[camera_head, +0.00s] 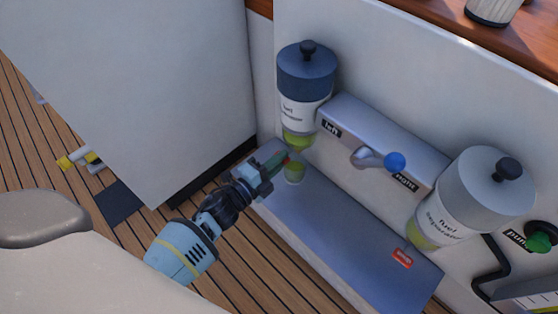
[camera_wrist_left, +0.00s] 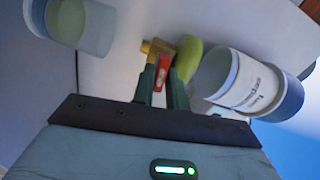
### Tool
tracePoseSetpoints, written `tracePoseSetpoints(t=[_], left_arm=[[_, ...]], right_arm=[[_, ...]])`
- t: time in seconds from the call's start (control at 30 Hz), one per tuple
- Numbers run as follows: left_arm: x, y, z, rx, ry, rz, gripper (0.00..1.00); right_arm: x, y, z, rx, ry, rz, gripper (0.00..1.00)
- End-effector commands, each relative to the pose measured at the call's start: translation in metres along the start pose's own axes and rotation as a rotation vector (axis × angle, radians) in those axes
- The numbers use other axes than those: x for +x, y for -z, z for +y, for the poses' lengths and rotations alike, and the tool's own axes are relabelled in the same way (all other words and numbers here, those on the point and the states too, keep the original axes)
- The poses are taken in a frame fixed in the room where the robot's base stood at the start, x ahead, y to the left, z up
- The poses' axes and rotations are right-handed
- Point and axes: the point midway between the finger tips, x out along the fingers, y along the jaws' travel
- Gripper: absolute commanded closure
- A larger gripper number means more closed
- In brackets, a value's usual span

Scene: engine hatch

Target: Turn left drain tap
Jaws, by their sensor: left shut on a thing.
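The left fuel separator (camera_head: 302,113) has a dark blue top, a white labelled body and a yellow-green bowl, and is mounted on the white wall. It also shows tilted in the left wrist view (camera_wrist_left: 258,88). The red drain tap (camera_wrist_left: 162,70), with a brass-coloured part (camera_wrist_left: 156,47) beside it, sits by the green bowl (camera_wrist_left: 188,60). My left gripper (camera_head: 280,163) is just below the separator. In the left wrist view its two dark green fingers (camera_wrist_left: 162,83) are shut on the red tap. Its fingers partly hide the tap in the head view. My right gripper is out of view.
A lever with a blue knob (camera_head: 394,161) and a second separator (camera_head: 468,197) are to the right. A white panel (camera_head: 140,80) stands left.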

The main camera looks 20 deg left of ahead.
Motion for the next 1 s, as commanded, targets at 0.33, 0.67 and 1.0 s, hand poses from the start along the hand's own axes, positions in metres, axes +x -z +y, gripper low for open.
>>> tracePoseSetpoints(t=[0.33, 0.67, 1.0], left_arm=[[-0.0006, -0.0003, 0.0015, 0.136, -0.002, -0.001, 1.00], [-0.0007, -0.0003, 0.0015, 0.160, -0.002, -0.001, 1.00], [-0.0006, -0.0003, 0.0014, 0.159, -0.002, -0.001, 0.70]], right_arm=[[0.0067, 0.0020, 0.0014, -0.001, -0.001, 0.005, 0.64], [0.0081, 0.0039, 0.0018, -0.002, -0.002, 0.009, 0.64], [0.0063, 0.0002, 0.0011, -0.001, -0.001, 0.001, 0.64]])
